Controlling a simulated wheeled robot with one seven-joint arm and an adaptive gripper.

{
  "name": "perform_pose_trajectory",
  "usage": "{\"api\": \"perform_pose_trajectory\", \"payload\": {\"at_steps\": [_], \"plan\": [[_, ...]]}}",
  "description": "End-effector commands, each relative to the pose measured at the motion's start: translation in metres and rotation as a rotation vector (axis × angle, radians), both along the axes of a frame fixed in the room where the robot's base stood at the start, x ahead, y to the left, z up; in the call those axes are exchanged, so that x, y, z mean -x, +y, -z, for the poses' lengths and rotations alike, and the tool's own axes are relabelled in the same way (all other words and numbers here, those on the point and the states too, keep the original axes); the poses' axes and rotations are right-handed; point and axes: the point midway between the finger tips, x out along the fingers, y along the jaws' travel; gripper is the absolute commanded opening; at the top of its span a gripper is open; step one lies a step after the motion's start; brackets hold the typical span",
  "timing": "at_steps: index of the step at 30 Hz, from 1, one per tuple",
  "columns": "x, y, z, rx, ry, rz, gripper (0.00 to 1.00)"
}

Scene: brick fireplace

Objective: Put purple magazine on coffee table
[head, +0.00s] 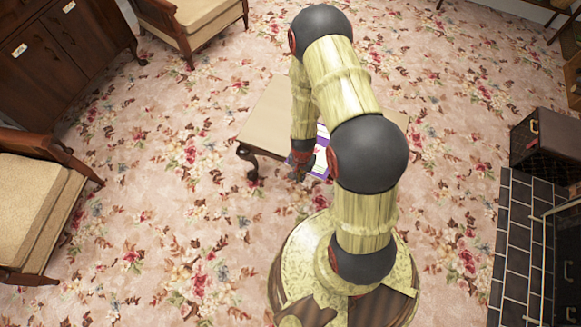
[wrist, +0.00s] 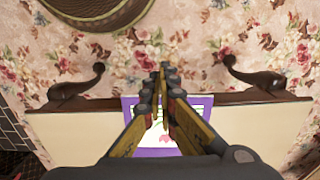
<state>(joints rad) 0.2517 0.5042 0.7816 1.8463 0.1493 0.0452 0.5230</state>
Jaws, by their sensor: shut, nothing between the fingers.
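The coffee table (head: 262,115) is a low beige-topped table with dark curved legs, partly hidden behind my arm in the head view. Its top also shows in the wrist view (wrist: 75,135). The purple magazine (head: 321,158), with a purple border and pale middle, lies flat on the tabletop at the edge nearest my base. In the wrist view the magazine (wrist: 185,148) is partly covered by my fingers and reaches the table's edge, perhaps slightly past it. My gripper (head: 298,172) is shut and empty. In the wrist view its fingertips (wrist: 165,72) appear over the edge, above the magazine.
An armchair (head: 35,215) stands at left, another (head: 195,18) at the back, beside a dark wooden cabinet (head: 75,40). A dark box (head: 545,140) and the tiled hearth (head: 515,235) are at right. Flowered carpet around the table is clear.

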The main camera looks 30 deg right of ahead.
Motion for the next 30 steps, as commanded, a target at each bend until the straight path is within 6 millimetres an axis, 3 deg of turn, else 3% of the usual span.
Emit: {"api": "perform_pose_trajectory", "payload": {"at_steps": [8, 25, 30], "plan": [[-0.005, -0.003, 0.013, 0.015, -0.033, -0.002, 0.00], [-0.005, -0.002, 0.104, 0.016, -0.032, -0.002, 0.00], [-0.013, -0.013, 0.101, 0.016, -0.033, -0.001, 0.00]]}}
